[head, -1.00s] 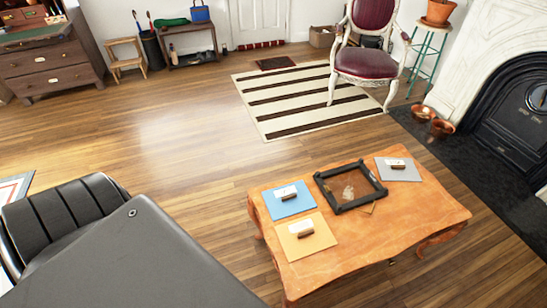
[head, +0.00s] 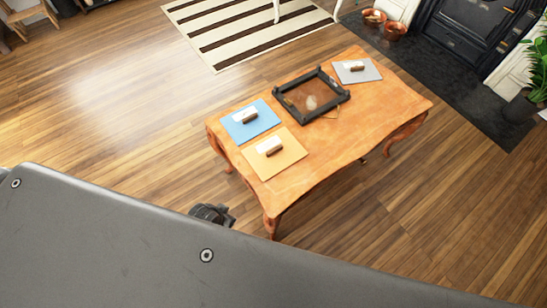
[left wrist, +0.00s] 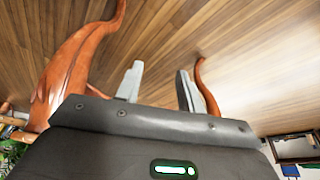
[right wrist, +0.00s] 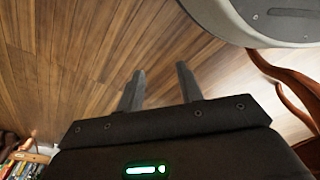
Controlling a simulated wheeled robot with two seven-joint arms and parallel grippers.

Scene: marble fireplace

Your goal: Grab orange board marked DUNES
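The orange board (head: 285,163) lies flat on the wooden table, at its near left corner. It carries a white label and a dark brown handle; the lettering is too small to read. My left gripper (left wrist: 158,68) is open and empty in the left wrist view, low beside the orange-brown table legs. My right gripper (right wrist: 160,69) is open and empty in the right wrist view, above bare floor, with a table leg at the right edge. In the head view a small dark part of mine shows left of the table; I cannot tell which arm it is. Neither gripper touches the board.
The table (head: 345,140) also holds a blue board (head: 240,130), a grey board (head: 368,77) and a dark frame (head: 283,105). A striped rug (head: 235,45) and fireplace (head: 465,45) lie beyond.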

